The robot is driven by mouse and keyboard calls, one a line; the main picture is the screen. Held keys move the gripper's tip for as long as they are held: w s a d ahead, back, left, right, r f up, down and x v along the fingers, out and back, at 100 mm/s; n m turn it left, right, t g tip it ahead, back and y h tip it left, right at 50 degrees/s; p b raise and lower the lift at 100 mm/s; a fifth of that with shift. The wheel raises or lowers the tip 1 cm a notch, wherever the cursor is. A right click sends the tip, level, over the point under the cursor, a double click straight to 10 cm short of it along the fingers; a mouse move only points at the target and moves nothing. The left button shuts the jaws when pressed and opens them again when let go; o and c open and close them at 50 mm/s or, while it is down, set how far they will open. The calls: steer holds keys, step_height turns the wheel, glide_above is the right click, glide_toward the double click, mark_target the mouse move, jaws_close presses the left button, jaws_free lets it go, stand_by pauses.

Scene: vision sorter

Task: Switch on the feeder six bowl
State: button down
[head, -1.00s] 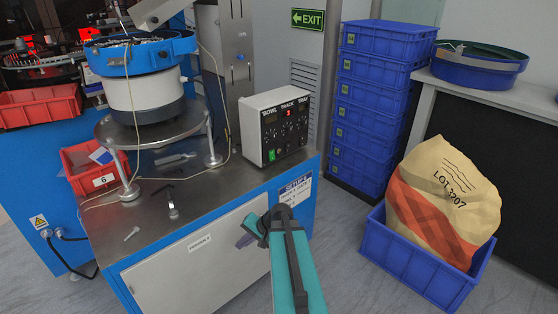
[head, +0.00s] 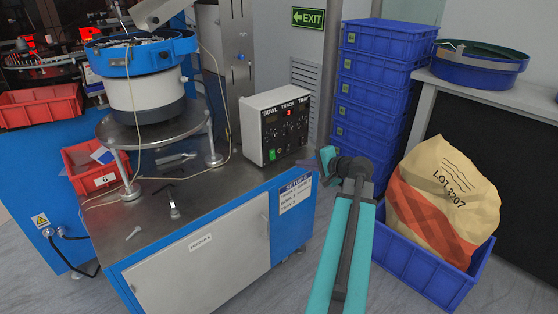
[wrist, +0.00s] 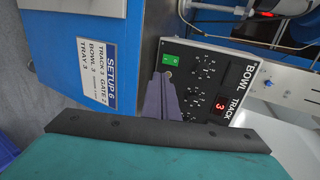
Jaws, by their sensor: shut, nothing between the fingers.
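The controller box (head: 275,126) stands on the right end of the steel bench top, with BOWL and TRACK labels, knobs and a red display. A small green switch (head: 272,155) is low on its left front; it also shows in the wrist view (wrist: 172,60). I cannot tell its position. The feeder bowl (head: 139,58), blue-rimmed and holding small parts, stands on a round plate at the back left. My gripper (head: 324,159) is shut and empty, right of the box. In the wrist view its purple fingers (wrist: 161,88) point toward the box front and overlap part of the panel below the switch.
A setup card (wrist: 95,65) is on the blue cabinet side. Stacked blue crates (head: 372,90) and a crate with a paper sack (head: 445,200) stand at right.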

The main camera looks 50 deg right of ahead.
steer(key=shift+w, duration=0.15)
glide_toward(274, 159)
steer(key=x, duration=0.4)
steer(key=shift+w+a+f, duration=0.15)
steer(key=shift+w+a, duration=0.05)
steer(key=shift+w, duration=0.05)
steer(key=shift+w+f, duration=0.1)
steer(key=shift+w, duration=0.65)
steer(key=shift+d+f, duration=0.1)
steer(key=shift+d, duration=0.05)
